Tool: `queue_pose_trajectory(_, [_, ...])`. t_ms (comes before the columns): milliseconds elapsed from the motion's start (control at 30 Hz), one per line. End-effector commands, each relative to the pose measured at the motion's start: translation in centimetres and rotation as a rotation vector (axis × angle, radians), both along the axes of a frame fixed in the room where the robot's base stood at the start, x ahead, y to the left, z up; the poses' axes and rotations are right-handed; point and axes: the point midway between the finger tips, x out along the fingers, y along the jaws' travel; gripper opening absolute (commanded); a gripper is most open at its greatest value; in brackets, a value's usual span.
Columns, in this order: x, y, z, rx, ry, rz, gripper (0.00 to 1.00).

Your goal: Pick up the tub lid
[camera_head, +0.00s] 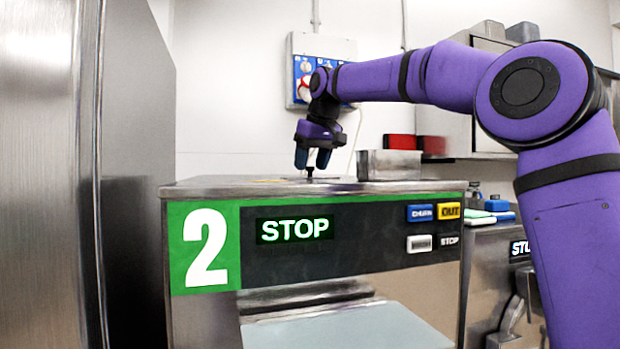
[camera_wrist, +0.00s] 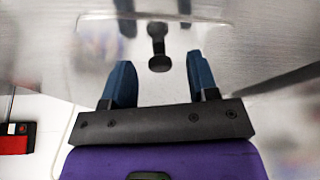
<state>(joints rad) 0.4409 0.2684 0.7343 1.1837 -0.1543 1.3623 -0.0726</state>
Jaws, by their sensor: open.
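The tub lid (camera_wrist: 98,38) is a flat, shiny plate with a black knob handle (camera_wrist: 158,48) standing up from it, seen in the wrist view. In the head view the black knob (camera_head: 309,173) shows on top of the machine marked 2, and the plate is seen almost edge-on. My gripper (camera_head: 312,162) is open and points down just above the knob. In the wrist view my gripper's two blue fingers (camera_wrist: 160,68) are apart with nothing between them, and the knob appears just beyond their tips, roughly centred.
The machine marked 2 (camera_head: 360,235) has a steel top. A steel box (camera_head: 390,164) stands on it right of my gripper. A tall steel cabinet (camera_head: 135,150) rises at the left. A control box (camera_head: 303,75) hangs on the wall behind.

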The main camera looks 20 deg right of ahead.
Motion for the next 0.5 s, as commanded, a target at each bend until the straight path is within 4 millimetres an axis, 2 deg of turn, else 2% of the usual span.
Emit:
queue_pose_trajectory(100, [0.30, 0.11, -0.75, 0.001, -0.001, 0.000, 0.54])
queue_pose_trajectory(333, [0.35, 0.14, -0.86, 0.001, -0.001, 0.000, 0.54])
queue_pose_trajectory(367, [0.35, 0.14, -0.86, 0.001, -0.001, 0.000, 0.49])
queue_pose_trajectory(500, [0.34, 0.14, -0.84, 0.001, -0.001, 0.000, 0.17])
